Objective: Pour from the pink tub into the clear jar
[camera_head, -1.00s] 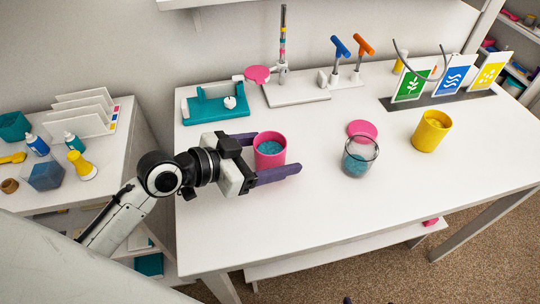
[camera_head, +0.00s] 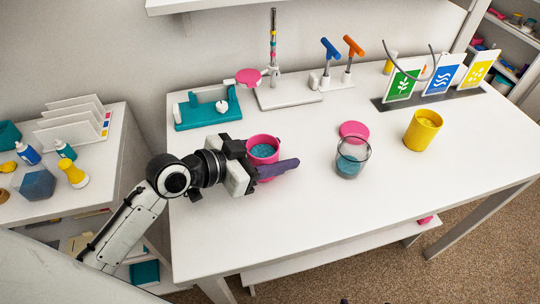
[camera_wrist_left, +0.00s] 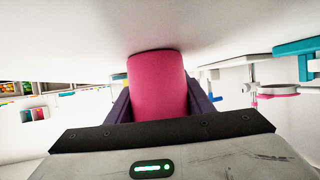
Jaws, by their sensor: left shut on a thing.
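The pink tub (camera_head: 262,152) stands on the white table and has blue-teal grains inside. My left gripper (camera_head: 268,166) is shut on it, with its purple fingers at either side. In the left wrist view the pink tub (camera_wrist_left: 157,87) sits upright against the table between the two fingers (camera_wrist_left: 158,104). The clear jar (camera_head: 352,158) stands apart to the right, with some blue-teal grains in its bottom. A flat pink disc (camera_head: 354,130) lies just behind the jar. My right gripper is not in view.
A yellow tub (camera_head: 422,131) stands right of the jar. A teal stand (camera_head: 207,109), a grey-based post (camera_head: 288,92) and blue and orange handled tools line the back, with picture cards (camera_head: 404,84) at the back right. The table front is clear.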

